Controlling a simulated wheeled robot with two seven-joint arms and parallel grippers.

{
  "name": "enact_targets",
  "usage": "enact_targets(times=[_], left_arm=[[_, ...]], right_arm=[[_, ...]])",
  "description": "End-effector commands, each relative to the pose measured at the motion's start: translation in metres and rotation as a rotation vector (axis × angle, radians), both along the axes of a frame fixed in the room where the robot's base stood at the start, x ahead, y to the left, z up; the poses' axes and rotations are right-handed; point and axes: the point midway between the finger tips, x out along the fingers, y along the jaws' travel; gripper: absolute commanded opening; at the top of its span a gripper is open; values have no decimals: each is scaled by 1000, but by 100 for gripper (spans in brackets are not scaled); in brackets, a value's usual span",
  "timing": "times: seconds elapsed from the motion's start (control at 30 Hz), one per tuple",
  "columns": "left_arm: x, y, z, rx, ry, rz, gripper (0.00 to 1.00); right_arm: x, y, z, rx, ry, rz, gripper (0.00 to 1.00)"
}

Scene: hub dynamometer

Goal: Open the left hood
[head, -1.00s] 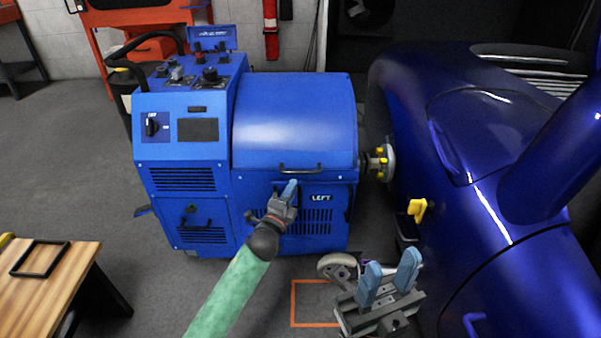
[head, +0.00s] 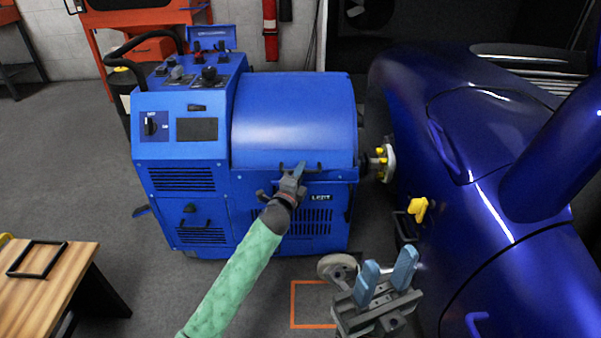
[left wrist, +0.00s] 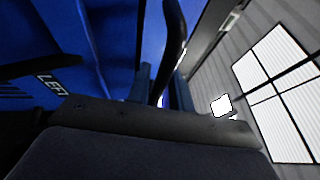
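The left hood (head: 295,120) is a smooth blue curved cover on the blue machine, and it is down. Its black handle (head: 284,167) runs along the front lower edge, above the LEFT label (head: 320,198). My left gripper (head: 300,168) is at the handle and partly hides it. In the left wrist view, the dark handle (left wrist: 174,40) runs down toward the gap between my left fingers (left wrist: 162,92), which stand apart. Whether they touch it cannot be told. My right gripper (head: 387,270) is open and empty at the lower right.
A dark blue car body (head: 500,150) fills the right side, with a hub and yellow bolts (head: 386,163) beside the machine. A yellow piece (head: 418,210) sits below it. A wooden table (head: 45,285) stands at the lower left. Grey floor is clear at left.

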Motion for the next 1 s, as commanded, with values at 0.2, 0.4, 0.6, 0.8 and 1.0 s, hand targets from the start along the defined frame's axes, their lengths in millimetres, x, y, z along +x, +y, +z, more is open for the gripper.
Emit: enact_targets(times=[0.2, 0.4, 0.6, 0.8, 1.0], left_arm=[[0, 0, 0, 0, 0, 0, 2], [0, 0, 0, -1, 1, 0, 0], [-1, 0, 1, 0, 3, 0, 0], [-2, 0, 6, -1, 10, -1, 0], [-3, 0, 14, -1, 25, -1, 0]], right_arm=[[0, 0, 0, 0, 0, 0, 36], [0, 0, 0, 0, -1, -1, 36], [5, 1, 1, -4, 17, -1, 36], [43, 14, -25, -54, 186, 1, 36], [92, 31, -70, -133, 438, 11, 36]])
